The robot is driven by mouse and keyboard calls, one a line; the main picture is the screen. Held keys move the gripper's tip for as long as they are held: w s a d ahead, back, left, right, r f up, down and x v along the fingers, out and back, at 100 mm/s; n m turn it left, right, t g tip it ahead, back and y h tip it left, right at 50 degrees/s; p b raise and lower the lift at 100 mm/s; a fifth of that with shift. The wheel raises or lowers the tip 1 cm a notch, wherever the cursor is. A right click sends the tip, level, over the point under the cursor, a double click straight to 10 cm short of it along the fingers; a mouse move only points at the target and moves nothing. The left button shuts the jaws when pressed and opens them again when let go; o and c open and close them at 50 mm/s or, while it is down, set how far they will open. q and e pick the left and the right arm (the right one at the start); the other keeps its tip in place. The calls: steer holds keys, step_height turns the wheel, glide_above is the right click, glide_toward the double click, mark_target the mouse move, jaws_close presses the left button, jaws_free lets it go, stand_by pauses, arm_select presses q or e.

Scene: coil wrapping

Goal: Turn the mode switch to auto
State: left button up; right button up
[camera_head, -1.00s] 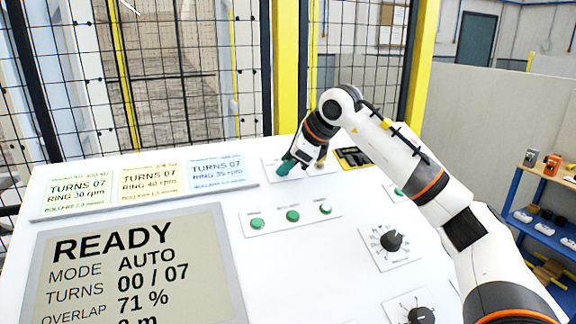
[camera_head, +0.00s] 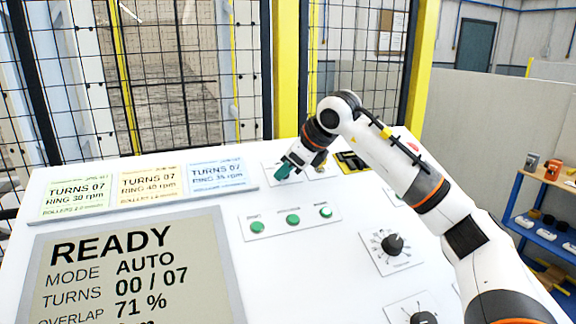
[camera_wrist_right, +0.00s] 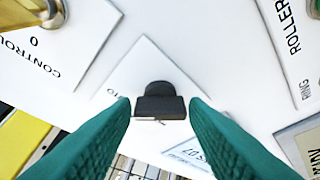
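The mode switch (camera_wrist_right: 158,100) is a black knob on a white square plate (camera_wrist_right: 150,62) in the right wrist view. My right gripper (camera_wrist_right: 160,106) has its teal fingers parted on either side of the knob, with narrow gaps; firm contact is not visible. A label ending in "TO" is partly hidden by the left-hand finger. In the head view my right gripper (camera_head: 286,168) is low over the panel's upper part and hides the knob. The display (camera_head: 135,265) reads READY and MODE AUTO. My left gripper is out of view.
Green buttons (camera_head: 292,219) and a black dial (camera_head: 392,244) lie nearer on the white panel. Three recipe cards (camera_head: 150,187) are at left. Mesh fencing stands behind.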

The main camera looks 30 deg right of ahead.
steer(key=shift+o, duration=1.2)
steer(key=b+v, duration=0.1)
steer(key=v, duration=1.1)
